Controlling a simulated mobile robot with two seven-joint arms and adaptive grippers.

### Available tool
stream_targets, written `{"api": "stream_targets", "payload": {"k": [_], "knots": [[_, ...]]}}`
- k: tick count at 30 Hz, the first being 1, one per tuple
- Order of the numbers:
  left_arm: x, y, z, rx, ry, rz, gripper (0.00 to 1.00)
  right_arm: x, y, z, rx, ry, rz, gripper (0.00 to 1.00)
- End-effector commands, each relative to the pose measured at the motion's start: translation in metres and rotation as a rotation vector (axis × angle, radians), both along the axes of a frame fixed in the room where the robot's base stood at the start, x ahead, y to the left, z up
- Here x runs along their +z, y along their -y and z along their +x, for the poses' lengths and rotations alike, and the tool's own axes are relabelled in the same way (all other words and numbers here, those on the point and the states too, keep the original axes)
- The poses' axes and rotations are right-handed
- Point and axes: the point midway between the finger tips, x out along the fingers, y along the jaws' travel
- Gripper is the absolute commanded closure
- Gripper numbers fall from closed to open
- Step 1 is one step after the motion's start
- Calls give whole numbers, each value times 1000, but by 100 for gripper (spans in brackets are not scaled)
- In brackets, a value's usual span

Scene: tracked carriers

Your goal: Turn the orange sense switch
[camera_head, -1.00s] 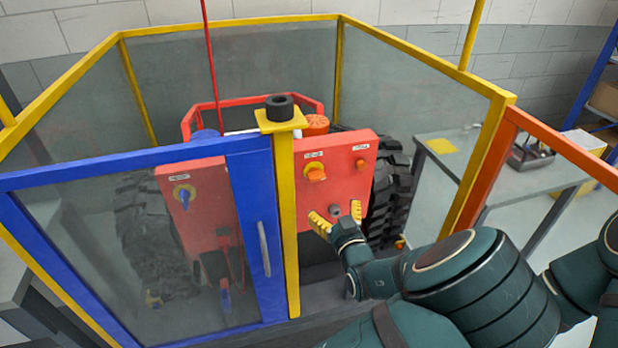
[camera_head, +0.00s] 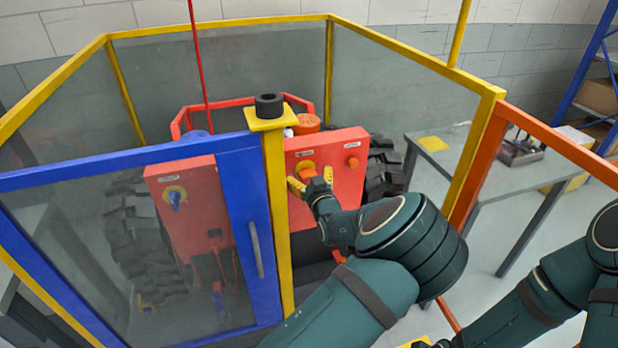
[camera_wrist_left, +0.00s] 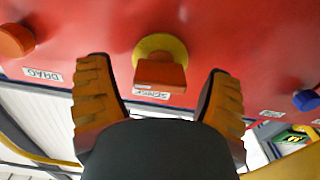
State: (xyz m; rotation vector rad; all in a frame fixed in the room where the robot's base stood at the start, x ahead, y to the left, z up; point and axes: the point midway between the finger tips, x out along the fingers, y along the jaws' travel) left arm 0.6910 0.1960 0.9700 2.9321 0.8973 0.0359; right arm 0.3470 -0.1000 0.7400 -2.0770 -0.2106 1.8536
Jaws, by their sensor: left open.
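The orange sense switch (camera_head: 306,168) sits on a yellow round base on the red panel (camera_head: 335,145). In the left wrist view the switch (camera_wrist_left: 160,72) lies between and just beyond my finger tips, above a label reading SENSE upside down. My left gripper (camera_head: 312,181) is open, with its yellow fingers spread on either side of the switch and nothing held. Contact with the switch cannot be told. The gripper partly hides the switch in the head view. A yellow tip at the bottom edge seems to be my right gripper (camera_head: 416,342), mostly cut off.
A yellow post (camera_head: 277,215) and a blue-framed door (camera_head: 237,160) stand left of my left gripper. An orange drag knob (camera_head: 352,162) is on the same panel. A blue switch (camera_head: 175,198) shows behind the glass. A grey table (camera_head: 480,180) stands at the right.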

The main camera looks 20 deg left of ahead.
Motion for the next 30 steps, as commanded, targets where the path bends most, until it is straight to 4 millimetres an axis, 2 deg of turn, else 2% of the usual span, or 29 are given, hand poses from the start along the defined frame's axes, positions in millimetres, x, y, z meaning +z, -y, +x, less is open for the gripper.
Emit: {"api": "stream_targets", "payload": {"k": [5,6,8,9,12,29,30], "knots": [[0,0,0,0,-1,1,20,0,0,0,0,0,0,53],[0,0,0,0,-1,1,23,0,0,0,0,0,0,53],[0,0,0,0,-1,1,44,0,0,0,0,0,0,53],[0,0,0,0,-1,1,58,0,0,0,0,0,0,53],[0,0,0,0,-1,1,88,0,0,0,0,0,0,53],[-1,0,0,0,-46,66,89,1,0,0,0,-1,0,53],[-1,0,0,0,-46,66,44,1,0,0,0,-1,0,53]]}}
